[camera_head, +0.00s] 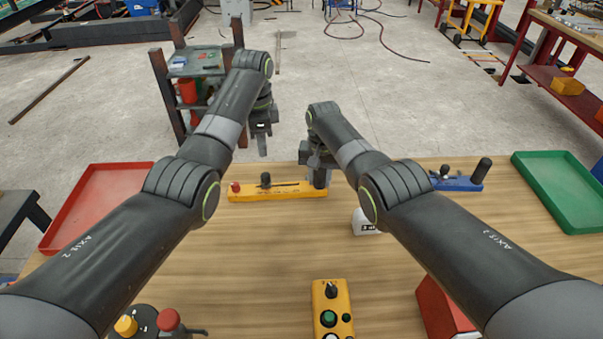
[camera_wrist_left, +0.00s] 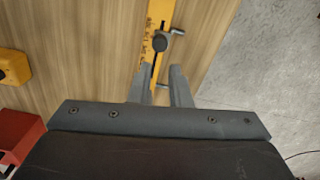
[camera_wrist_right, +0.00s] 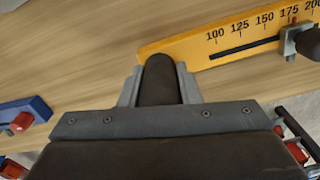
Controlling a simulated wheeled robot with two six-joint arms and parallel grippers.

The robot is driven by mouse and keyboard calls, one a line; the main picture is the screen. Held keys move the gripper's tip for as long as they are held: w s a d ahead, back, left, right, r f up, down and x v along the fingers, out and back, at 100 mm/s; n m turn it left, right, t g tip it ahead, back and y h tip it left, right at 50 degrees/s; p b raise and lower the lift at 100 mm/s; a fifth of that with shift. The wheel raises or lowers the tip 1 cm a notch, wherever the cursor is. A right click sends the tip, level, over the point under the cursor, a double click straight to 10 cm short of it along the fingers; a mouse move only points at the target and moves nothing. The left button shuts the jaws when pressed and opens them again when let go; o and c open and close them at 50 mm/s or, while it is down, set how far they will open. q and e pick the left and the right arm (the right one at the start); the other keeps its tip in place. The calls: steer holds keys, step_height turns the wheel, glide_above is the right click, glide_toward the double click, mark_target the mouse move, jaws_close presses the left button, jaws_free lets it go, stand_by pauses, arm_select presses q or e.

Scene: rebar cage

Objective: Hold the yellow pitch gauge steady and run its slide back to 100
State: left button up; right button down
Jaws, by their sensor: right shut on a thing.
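The yellow pitch gauge (camera_head: 290,192) lies flat on the wooden table, a red knob at its left end and a dark upright handle at its right. My right gripper (camera_head: 319,180) is shut around that dark handle (camera_wrist_right: 159,82). In the right wrist view the yellow scale (camera_wrist_right: 215,48) reads from 100 up. The metal slide (camera_wrist_right: 290,40) with its dark knob stands between about 175 and 200. My left gripper (camera_head: 262,148) is open and empty, raised above the gauge's far side. In the left wrist view the slide knob (camera_wrist_left: 160,44) appears just beyond its fingertips (camera_wrist_left: 161,76).
A blue gauge (camera_head: 458,184) lies to the right. A white labelled block (camera_head: 364,224) is partly behind my right arm. A yellow button box (camera_head: 330,312) and red box (camera_head: 440,310) are near the front. A red tray (camera_head: 62,212) and green tray (camera_head: 585,215) flank the table.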

mark_target(265, 179)
arm_select(q)
steer(key=shift+a+n, duration=0.2)
steer(key=shift+n, duration=0.2)
steer(key=shift+c, duration=1.1)
steer(key=shift+a+n, duration=0.15)
steer(key=shift+n, duration=0.45)
jaws_close()
steer(key=w+a+n+h, duration=0.1)
steer(key=a+n, duration=0.3)
steer(key=n, duration=1.1)
steer(key=w+a+n+h, duration=0.15)
steer(key=a+n, duration=0.35)
steer(key=n, duration=0.9)
steer(key=shift+n+g, duration=0.3)
steer(key=x, duration=1)
steer(key=shift+s+d, duration=0.2)
steer(key=shift+s, duration=0.1)
steer(key=d, duration=0.3)
steer(key=shift+s, duration=0.35)
steer(key=shift+s+d, duration=0.1)
steer(key=shift+d, duration=0.35)
